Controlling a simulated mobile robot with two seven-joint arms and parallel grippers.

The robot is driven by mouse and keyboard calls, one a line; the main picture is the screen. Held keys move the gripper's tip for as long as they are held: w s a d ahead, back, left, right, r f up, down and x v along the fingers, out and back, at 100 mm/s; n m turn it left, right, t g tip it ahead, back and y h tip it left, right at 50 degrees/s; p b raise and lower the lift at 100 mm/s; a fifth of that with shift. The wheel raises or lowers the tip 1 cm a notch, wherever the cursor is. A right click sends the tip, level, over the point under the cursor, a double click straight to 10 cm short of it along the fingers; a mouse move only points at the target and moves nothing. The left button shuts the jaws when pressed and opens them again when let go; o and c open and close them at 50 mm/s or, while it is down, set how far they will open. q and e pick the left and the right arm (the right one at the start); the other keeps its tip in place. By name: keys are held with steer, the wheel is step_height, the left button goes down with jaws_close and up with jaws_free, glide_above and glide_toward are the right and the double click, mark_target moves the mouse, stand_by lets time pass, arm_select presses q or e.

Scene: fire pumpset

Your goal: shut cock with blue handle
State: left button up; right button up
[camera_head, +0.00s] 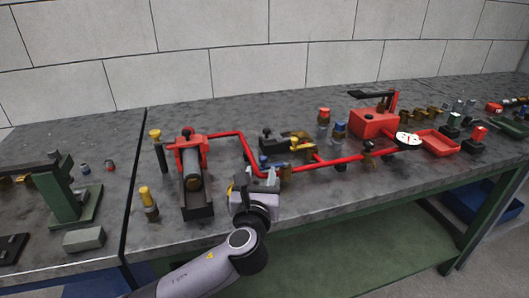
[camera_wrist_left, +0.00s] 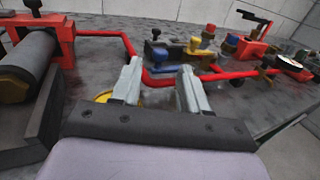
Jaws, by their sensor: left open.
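The cock with the blue handle (camera_wrist_left: 158,52) is on the red pipe, just beyond my fingertips in the left wrist view. In the head view its blue handle (camera_head: 263,160) shows as a small patch, partly hidden by my gripper. My left gripper (camera_head: 262,180) is open and empty, short of the handle. In the left wrist view its two fingers (camera_wrist_left: 160,72) stand apart and point toward the blue handle, with no clear contact. A yellow-handled cock (camera_wrist_left: 195,43) is just right of the blue one. My right gripper is not in view.
The red pipe (camera_head: 335,160) runs along the grey bench (camera_head: 310,200). A red pump with a dark cylinder (camera_head: 193,180) stands left of my gripper. A red tank (camera_head: 372,123) and a round gauge (camera_head: 408,139) stand to the right. The bench front right of my gripper is clear.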

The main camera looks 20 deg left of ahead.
mark_target(262, 162)
arm_select(q)
steer(key=shift+x, duration=3.3)
jaws_close()
